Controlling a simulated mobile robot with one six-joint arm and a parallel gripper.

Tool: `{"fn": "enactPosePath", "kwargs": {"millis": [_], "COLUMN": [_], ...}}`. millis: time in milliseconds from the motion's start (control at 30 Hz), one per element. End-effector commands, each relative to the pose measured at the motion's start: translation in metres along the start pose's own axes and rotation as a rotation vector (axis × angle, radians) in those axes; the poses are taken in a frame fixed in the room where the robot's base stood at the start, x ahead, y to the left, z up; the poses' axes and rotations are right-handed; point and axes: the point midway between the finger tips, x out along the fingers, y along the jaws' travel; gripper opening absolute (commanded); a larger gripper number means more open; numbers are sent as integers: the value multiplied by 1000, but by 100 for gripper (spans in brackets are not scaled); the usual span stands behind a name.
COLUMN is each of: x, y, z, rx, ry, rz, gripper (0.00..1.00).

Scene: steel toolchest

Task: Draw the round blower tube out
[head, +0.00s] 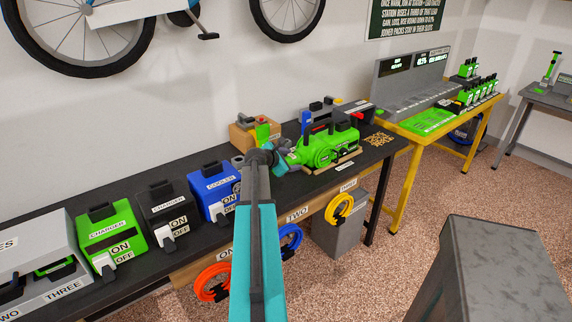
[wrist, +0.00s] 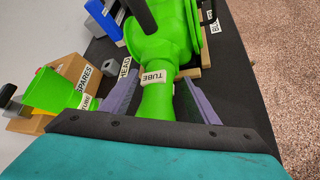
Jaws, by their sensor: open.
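The green blower (head: 325,148) lies on the dark bench. In the wrist view its green body (wrist: 165,42) is at the top. A round green tube (wrist: 158,103) with a white TUBE label comes out of it toward my gripper. My gripper (wrist: 163,82) is open, with one finger on each side of the tube. A gap shows beside the tube at the right finger; contact at the left finger is unclear. In the head view my gripper (head: 277,157) is at the blower's near left end and hides the tube.
A wooden SPARES box (wrist: 75,72) stands left of the tube, with a green flared piece (wrist: 47,90) beside or on it. A small grey block (wrist: 111,70) is near the HEAD label. Chargers (head: 118,235) and a blue cooler (head: 215,190) line the bench at left.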

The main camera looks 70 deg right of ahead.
Motion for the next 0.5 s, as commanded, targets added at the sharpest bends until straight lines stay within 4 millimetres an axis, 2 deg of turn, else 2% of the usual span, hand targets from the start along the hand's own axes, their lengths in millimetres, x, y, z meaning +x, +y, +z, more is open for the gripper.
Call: {"fn": "enactPosePath", "kwargs": {"millis": [100, 133, 300, 367, 500], "x": [0, 0, -1, -1, -1], "y": [0, 0, 0, 0, 0], "z": [0, 0, 0, 0, -1], "rx": [0, 0, 0, 0, -1], "ry": [0, 0, 0, 0, 0], "rz": [0, 0, 0, 0, 0], "gripper": [55, 51, 23, 15, 14]}}
